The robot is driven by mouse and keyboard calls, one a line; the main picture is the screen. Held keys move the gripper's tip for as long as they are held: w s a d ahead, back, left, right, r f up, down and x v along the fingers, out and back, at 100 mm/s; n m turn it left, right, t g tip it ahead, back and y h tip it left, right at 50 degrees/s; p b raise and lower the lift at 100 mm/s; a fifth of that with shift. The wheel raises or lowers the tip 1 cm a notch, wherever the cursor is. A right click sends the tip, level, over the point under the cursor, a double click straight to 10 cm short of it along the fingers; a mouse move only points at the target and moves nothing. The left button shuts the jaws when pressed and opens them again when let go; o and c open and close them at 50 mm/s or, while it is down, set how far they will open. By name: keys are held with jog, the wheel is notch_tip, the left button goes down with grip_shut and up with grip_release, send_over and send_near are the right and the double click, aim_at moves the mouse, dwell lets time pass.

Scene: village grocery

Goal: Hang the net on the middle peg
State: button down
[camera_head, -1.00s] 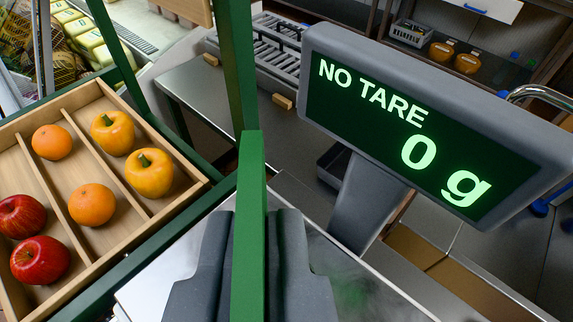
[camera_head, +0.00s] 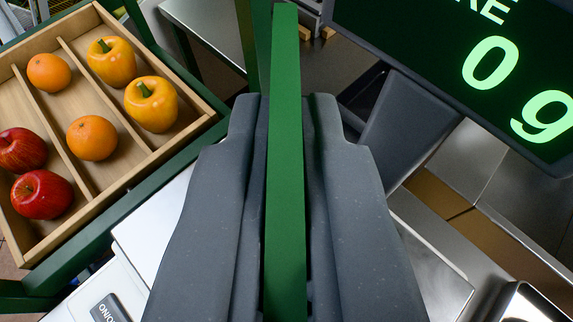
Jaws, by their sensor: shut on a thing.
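My gripper (camera_head: 284,105) is in the middle of the view, its two dark grey fingers on either side of a green bar (camera_head: 285,45) and closed on it. The bar runs lengthwise between the fingers and sticks out past the fingertips. Whether it joins the green post behind it cannot be told. No net and no row of pegs can be made out.
A wooden divided tray (camera_head: 147,168) with apples, oranges and yellow peppers is at left. A green post (camera_head: 252,45) stands just beyond the bar. Metal counter surfaces lie below.

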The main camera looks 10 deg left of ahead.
jog(key=shift+f, duration=0.1)
jog(key=c, duration=1.6)
grip_release()
jog(key=shift+s+p, duration=0.15)
jog(key=shift+p, duration=0.2)
jog(key=f+b+v, duration=0.1)
jog(key=b+v, duration=0.1)
jog(key=v, duration=1.1)
jog(key=shift+s+r, duration=0.2)
jog(key=shift+s, duration=0.25)
jog(key=shift+d, duration=0.1)
